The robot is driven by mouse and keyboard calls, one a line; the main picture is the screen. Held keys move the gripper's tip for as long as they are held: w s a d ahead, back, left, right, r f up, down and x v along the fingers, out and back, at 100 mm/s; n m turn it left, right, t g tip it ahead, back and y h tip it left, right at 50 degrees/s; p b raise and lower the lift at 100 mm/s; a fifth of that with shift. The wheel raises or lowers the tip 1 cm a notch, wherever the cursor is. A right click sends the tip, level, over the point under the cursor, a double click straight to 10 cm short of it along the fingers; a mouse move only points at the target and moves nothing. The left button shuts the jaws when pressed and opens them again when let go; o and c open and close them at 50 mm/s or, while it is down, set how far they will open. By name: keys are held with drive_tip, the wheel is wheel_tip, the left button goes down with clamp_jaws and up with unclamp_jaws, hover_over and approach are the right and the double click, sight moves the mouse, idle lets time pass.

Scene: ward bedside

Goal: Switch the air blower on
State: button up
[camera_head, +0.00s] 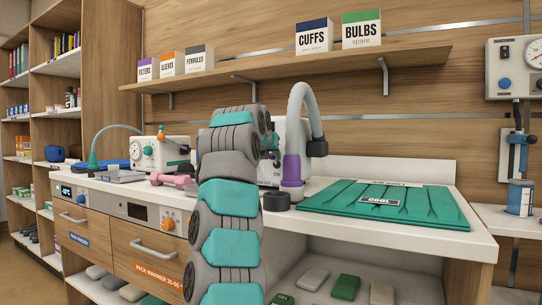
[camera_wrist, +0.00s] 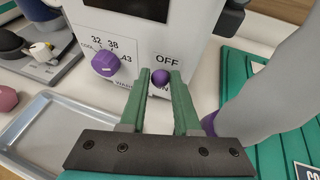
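The air blower (camera_head: 292,140) is a white box on the counter, partly hidden behind my arm in the head view. A grey hose (camera_head: 299,98) with a purple collar (camera_head: 292,171) arches at its side. In the wrist view its front panel (camera_wrist: 185,30) shows a purple dial (camera_wrist: 106,63) marked 32, 38, 43 and COOL. A small round purple switch knob (camera_wrist: 160,76) sits under the word OFF; lettering below is partly hidden. My gripper (camera_wrist: 161,78) is open, its green fingers on either side of this knob. I cannot tell whether they touch it.
A green ribbed mat (camera_head: 440,207) lies right of the blower. A metal tray (camera_wrist: 40,130) and a pink dumbbell-shaped thing (camera_head: 170,179) are to the left. A shelf (camera_head: 290,70) with boxes hangs above.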

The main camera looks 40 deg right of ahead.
clamp_jaws()
